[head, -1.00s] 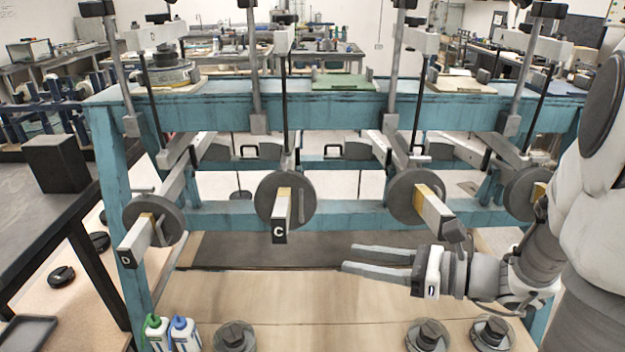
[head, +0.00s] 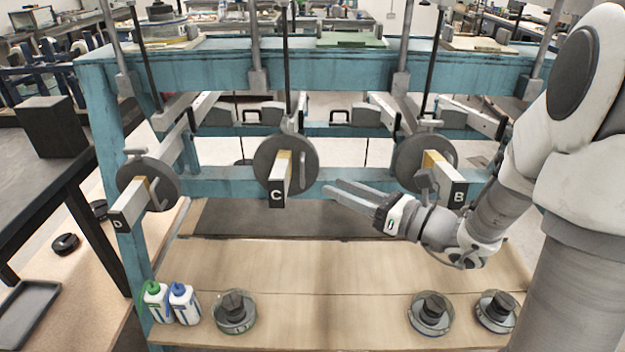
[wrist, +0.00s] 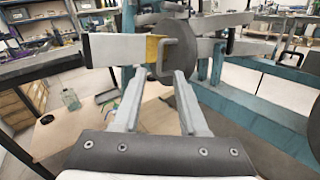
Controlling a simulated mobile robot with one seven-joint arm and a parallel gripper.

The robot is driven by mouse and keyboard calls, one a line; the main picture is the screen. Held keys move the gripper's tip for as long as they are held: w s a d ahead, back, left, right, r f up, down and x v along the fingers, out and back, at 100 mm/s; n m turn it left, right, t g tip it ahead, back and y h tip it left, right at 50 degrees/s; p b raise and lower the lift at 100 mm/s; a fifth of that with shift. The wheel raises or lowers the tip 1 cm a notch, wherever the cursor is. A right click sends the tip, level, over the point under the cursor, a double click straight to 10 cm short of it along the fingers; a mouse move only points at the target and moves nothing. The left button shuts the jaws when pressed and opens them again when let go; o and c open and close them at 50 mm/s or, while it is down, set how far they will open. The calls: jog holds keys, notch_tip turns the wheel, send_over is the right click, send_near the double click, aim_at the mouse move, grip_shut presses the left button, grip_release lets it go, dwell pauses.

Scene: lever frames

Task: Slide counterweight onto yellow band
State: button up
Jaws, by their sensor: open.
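Grey disc counterweights with side handles sit on the beams of several levers. The lever C beam (head: 277,187) has its counterweight (head: 302,151) just behind a yellow band (head: 284,163). Much of this band shows clear in front of the disc. In the wrist view, what looks like the same yellow band (wrist: 152,48) is left of the disc (wrist: 181,62), with the bracket-like handle (wrist: 168,66) beside it. My gripper (head: 331,188) is open and empty, right of lever C and pointing left. In the wrist view its fingers (wrist: 158,78) stand apart below the handle, holding nothing.
Lever B (head: 446,180) is close above my wrist, and lever D (head: 130,208) is at left. The blue frame (head: 220,186) runs behind. On the wooden board (head: 330,305) stand bottles (head: 172,303) and several round weights (head: 236,312). Air below lever C is clear.

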aim_at(313, 177)
jog(key=b+x, duration=0.1)
jog(key=x, duration=0.6)
grip_shut()
dwell(1.3)
